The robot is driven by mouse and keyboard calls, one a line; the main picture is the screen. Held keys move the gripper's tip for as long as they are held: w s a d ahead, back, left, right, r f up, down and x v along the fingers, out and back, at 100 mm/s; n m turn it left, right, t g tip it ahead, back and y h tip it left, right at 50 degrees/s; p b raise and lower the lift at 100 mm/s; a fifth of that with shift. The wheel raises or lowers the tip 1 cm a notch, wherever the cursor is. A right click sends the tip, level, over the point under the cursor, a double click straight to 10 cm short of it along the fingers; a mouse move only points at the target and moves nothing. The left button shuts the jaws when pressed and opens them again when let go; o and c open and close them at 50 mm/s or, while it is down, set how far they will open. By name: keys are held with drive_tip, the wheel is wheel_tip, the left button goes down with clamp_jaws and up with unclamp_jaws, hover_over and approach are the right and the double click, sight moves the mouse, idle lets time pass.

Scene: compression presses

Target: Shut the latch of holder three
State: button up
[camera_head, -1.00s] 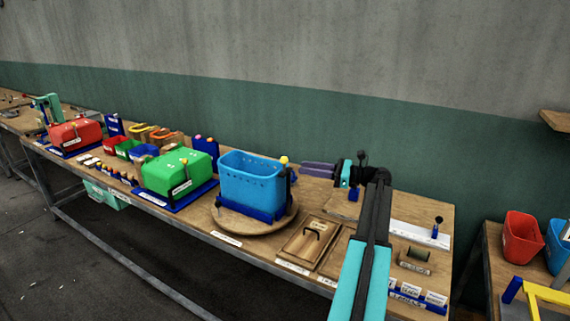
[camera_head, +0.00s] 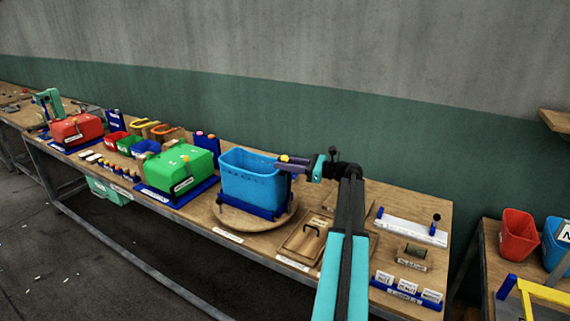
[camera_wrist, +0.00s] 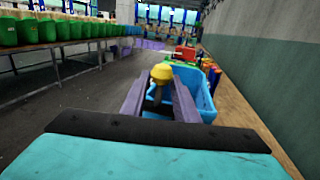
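A blue bin (camera_head: 250,182) stands in a dark blue holder (camera_head: 252,209) on a round wooden turntable (camera_head: 228,217). A latch with a yellow knob (camera_head: 284,158) rises on a dark upright at the bin's right side. I cannot read which holder is number three. My gripper (camera_head: 293,164) is at this latch, its purple fingers pointing left. In the wrist view the yellow knob (camera_wrist: 161,72) shows between the two open fingers, with gaps beside its dark stem; touch cannot be told. The blue bin (camera_wrist: 200,90) is just beyond the right finger. The latch's lower part is hidden.
A green box (camera_head: 180,168) and a red box (camera_head: 77,129) stand in blue holders farther left. The wall (camera_head: 400,150) runs close behind the bench.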

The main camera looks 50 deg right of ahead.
clamp_jaws()
